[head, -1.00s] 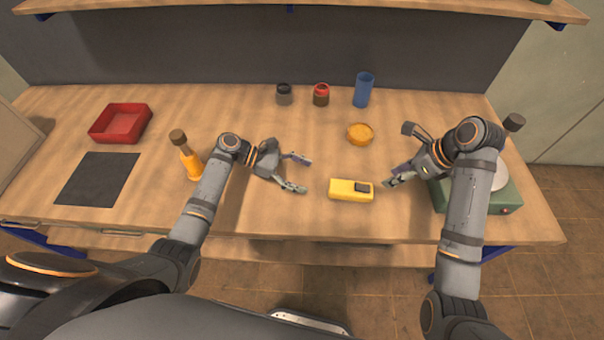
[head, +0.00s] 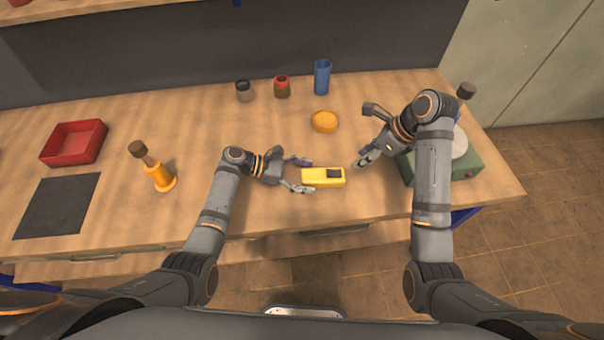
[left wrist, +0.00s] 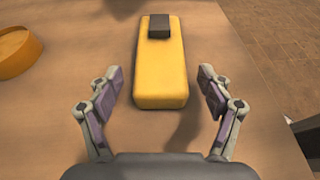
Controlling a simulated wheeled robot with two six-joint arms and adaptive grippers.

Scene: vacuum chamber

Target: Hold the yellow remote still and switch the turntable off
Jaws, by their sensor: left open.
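The yellow remote (head: 315,178) lies on the table, with a dark raised block on its far right part. It also shows in the left wrist view (left wrist: 162,75). My left gripper (head: 300,176) is open at the remote's left end. In the left wrist view, the remote's near end lies between the open fingertips, with gaps on both sides. My right gripper (head: 364,160) is just right of the remote, apart from it; its finger opening is unclear. The turntable, a green box (head: 468,172) with a pale disc (head: 460,143), stands at the right, partly hidden by my right arm.
A round orange object (head: 324,121) lies behind the remote. A blue cylinder (head: 322,77), a red jar (head: 282,87) and a grey jar (head: 244,91) stand further back. An orange bottle (head: 160,178), red tray (head: 73,143) and dark mat (head: 57,206) are at left.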

